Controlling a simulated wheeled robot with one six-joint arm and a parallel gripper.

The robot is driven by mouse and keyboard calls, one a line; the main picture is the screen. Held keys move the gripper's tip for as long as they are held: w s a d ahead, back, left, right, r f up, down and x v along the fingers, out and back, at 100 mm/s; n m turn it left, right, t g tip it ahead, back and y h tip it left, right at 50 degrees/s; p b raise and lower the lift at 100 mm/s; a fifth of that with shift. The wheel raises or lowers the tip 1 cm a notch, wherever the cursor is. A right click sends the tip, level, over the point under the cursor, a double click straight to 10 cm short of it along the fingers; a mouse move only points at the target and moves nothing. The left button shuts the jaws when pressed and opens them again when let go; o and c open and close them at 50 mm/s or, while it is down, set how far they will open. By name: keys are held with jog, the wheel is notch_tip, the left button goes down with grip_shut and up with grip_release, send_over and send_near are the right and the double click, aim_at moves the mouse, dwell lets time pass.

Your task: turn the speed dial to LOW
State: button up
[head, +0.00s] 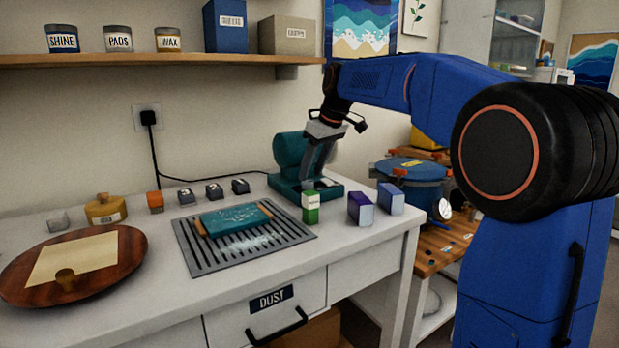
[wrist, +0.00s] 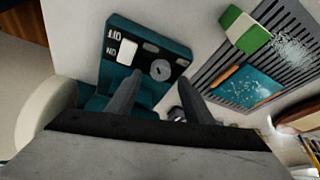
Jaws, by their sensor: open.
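The teal machine (head: 285,187) stands at the back of the white bench. Its base panel (wrist: 117,30) fills the upper middle of the wrist view, with a white switch (wrist: 127,52) between OFF and ON letters. The grey round speed dial (wrist: 160,70) has a small dark mark; its setting is too small to read. My gripper (wrist: 160,77) is open and points down at the panel. The dial shows between its two fingertips, and I cannot tell whether they touch it. In the head view my gripper (head: 313,180) hides the dial.
A green and white box (head: 311,207) and two purple boxes (head: 360,208) (head: 391,199) stand close in front of the machine. A slatted grille (head: 205,262) bears a teal board (head: 236,218). A shelf (head: 150,61) hangs above on the wall.

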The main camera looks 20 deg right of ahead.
aim_at(308, 181)
jog(key=shift+x, duration=1.65)
jog(key=c, duration=1)
